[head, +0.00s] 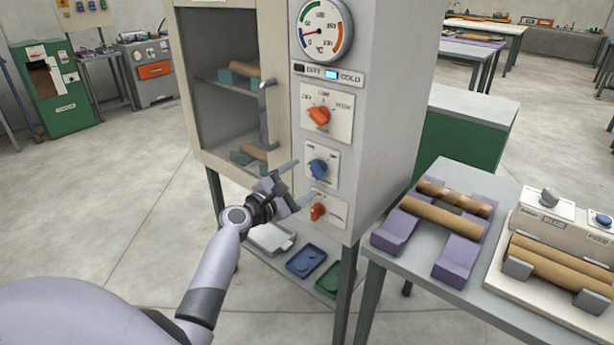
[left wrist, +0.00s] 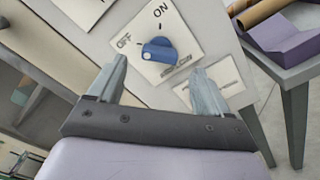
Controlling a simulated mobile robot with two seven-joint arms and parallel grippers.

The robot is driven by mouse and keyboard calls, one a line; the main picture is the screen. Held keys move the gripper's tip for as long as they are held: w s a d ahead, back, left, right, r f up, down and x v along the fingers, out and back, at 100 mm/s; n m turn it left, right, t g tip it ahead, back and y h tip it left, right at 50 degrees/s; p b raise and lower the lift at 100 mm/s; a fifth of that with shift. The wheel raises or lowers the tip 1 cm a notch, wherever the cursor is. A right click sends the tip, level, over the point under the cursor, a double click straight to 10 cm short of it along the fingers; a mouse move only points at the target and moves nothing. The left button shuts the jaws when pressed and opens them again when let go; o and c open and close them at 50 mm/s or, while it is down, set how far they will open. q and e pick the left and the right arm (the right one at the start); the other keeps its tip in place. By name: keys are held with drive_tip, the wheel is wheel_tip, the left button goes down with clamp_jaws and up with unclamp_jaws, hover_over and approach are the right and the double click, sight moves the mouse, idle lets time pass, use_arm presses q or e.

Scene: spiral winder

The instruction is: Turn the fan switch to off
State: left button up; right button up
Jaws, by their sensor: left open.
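My left gripper (head: 300,182) is open and empty just in front of the panel. In the left wrist view its fingers (left wrist: 158,72) stand either side of the knob, apart from it. My right gripper is not in view.
A round dial gauge (head: 325,30) tops the panel. A grey table (head: 400,268) with rolls stands right.

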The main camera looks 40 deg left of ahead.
use_arm(q)
drive_tip(key=shift+s, duration=1.15)
drive_tip(key=s+d+f+m+g, duration=0.3)
drive_tip(key=s+d+f+m, duration=0.25)
drive_tip(key=f+m, duration=0.2)
drive_tip(key=s+d+f+m+g, duration=0.2)
drive_tip(key=s+d+f+m, duration=0.2)
drive_tip(key=s+f+m, duration=0.3)
drive_tip(key=s+d+f+m+g, duration=0.1)
drive_tip(key=s+d+f+m, duration=0.2)
drive_tip(key=s+d+m, duration=0.2)
drive_tip(key=s+d+f+m+g, duration=0.1)
drive_tip(key=s+d+f+m, duration=0.3)
drive_tip(key=s+m, duration=0.4)
drive_tip(key=shift+s+d+f+h, duration=0.3)
drive_tip(key=shift+s+d, duration=0.3)
drive_tip(key=shift+s, duration=0.15)
